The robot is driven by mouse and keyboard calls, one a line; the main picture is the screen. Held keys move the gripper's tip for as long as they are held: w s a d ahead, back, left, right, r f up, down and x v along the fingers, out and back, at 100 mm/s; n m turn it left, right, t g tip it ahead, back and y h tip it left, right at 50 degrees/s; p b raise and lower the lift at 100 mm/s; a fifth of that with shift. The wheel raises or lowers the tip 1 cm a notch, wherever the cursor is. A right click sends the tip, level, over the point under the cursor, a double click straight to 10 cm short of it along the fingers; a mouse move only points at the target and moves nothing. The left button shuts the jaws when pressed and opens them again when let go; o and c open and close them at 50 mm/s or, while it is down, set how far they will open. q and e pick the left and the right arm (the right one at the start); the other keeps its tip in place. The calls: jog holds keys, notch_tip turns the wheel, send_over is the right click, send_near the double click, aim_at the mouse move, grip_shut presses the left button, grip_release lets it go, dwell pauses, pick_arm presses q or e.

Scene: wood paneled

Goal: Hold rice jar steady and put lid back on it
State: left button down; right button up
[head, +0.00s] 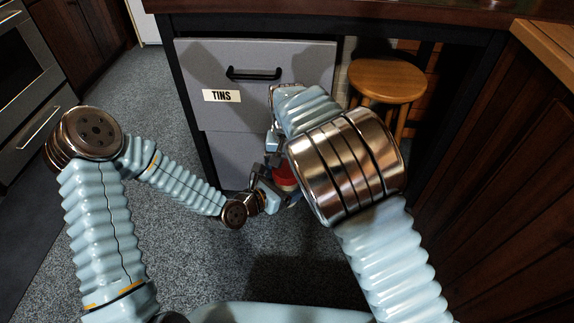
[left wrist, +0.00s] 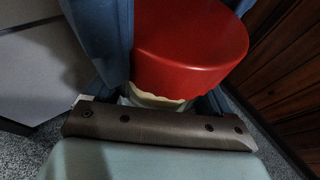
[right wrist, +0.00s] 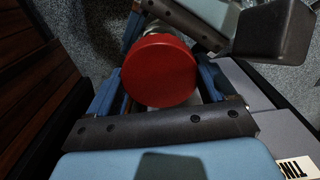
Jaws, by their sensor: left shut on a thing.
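The red lid (head: 286,173) is partly hidden behind my right arm in the head view. In the left wrist view the lid (left wrist: 190,42) sits over the jar (left wrist: 155,100), whose pale upper part shows just under it. I cannot tell if the lid is fully seated. My left gripper (head: 266,190) is shut on the jar, with blue fingers on both sides. My right gripper (head: 277,150) comes from above. In the right wrist view its spread fingers flank the round lid (right wrist: 158,70), and contact is unclear. Most of the jar's body is hidden.
A grey drawer unit (head: 205,70) labelled TINS stands just behind, with a black handle. A round wooden stool (head: 387,82) is at the right under the counter. Wood panels (head: 500,170) line the right side. The speckled floor (head: 190,250) is open at the left.

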jog(key=c, duration=0.4)
jog(key=o, duration=1)
jog(key=shift+o, duration=0.2)
notch_tip(320, 180, up, 12)
jog(key=w+d+f+m, duration=0.1)
jog(key=d+f, duration=0.3)
jog(key=f, duration=0.4)
jog(key=d+f+m+y, duration=0.1)
jog(key=d+f+m, duration=0.1)
jog(key=d+f, duration=0.4)
jog(key=w+d+f+m, duration=0.1)
jog(key=d+f, duration=0.2)
jog(key=f, duration=0.6)
jog(key=s+d+f+n, duration=0.1)
jog(key=s+d+f, duration=0.3)
jog(key=s+f, duration=0.5)
jog(key=s+a+f+y, duration=0.1)
jog(key=s+f, duration=0.1)
jog(key=s, duration=0.5)
jog(key=s+a+f+n+y, duration=0.1)
jog(key=s+f+y, duration=0.1)
jog(key=s, duration=0.4)
jog(key=shift+s+f+t, duration=0.2)
jog(key=shift+s+t, duration=0.1)
jog(key=shift+s, duration=0.05)
